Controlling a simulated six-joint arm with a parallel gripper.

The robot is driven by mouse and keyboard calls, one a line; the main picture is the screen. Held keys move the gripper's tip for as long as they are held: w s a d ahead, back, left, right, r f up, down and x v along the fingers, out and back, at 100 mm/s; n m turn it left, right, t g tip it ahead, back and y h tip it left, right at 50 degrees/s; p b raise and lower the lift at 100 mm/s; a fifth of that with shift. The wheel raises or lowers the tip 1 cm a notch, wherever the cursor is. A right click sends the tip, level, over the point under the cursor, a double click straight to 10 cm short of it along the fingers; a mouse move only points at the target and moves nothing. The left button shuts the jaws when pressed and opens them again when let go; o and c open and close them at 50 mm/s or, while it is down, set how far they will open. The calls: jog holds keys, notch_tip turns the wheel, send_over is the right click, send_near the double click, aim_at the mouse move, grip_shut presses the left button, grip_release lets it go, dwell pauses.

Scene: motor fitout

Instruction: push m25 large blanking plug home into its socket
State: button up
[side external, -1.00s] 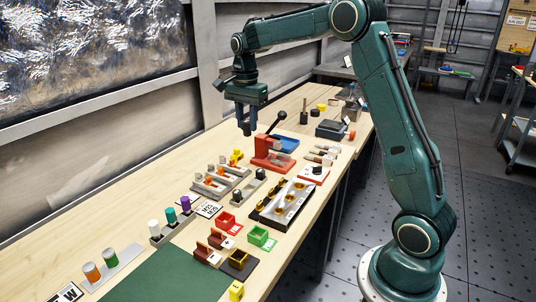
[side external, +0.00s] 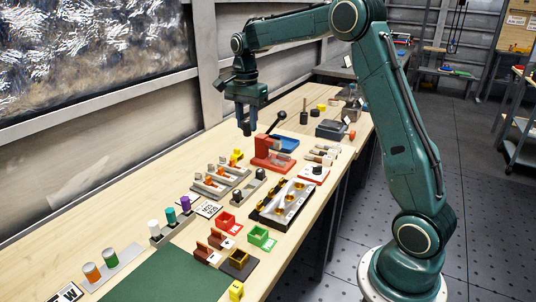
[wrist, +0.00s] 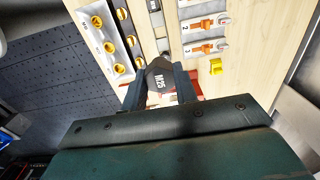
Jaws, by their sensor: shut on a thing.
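My gripper (wrist: 160,92) is shut on the M25 plug (wrist: 159,80), a dark piece with a many-sided face and white "M25" lettering, in the wrist view. In the side view my gripper (side external: 246,128) hangs above the bench, by the red press; the plug cannot be made out there. A pale grey holder (side external: 240,196) with dark pieces stands on the bench in front of the press. A tray (side external: 265,212) with several brass-coloured rings lies to its right; it also shows in the wrist view (wrist: 92,47). I cannot tell which opening is the plug's socket.
The red press (side external: 270,155) with a raised black lever stands close below my gripper. Grey fixtures with orange parts (side external: 213,182) lie left of the holder. Red, green and brown small boxes stand nearer the camera. The bench (side external: 140,215) is bare along the wall side.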

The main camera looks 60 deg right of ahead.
jog(key=shift+s+d+f+m, duration=0.45)
jog(key=shift+s+d+m, duration=0.1)
jog(key=shift+m, duration=0.25)
jog(key=s+d+f+m, duration=0.2)
jog(key=s+f+m, duration=0.2)
jog(key=s+m, duration=0.2)
jog(key=s+d+f+m, duration=0.3)
jog(key=s+m, duration=0.4)
jog(key=m, duration=0.3)
jog(key=shift+d+f, duration=0.25)
jog(key=shift+f, duration=0.5)
jog(key=shift+f, duration=0.2)
jog(key=shift+f, duration=2.7)
jog(key=shift+f, duration=1.55)
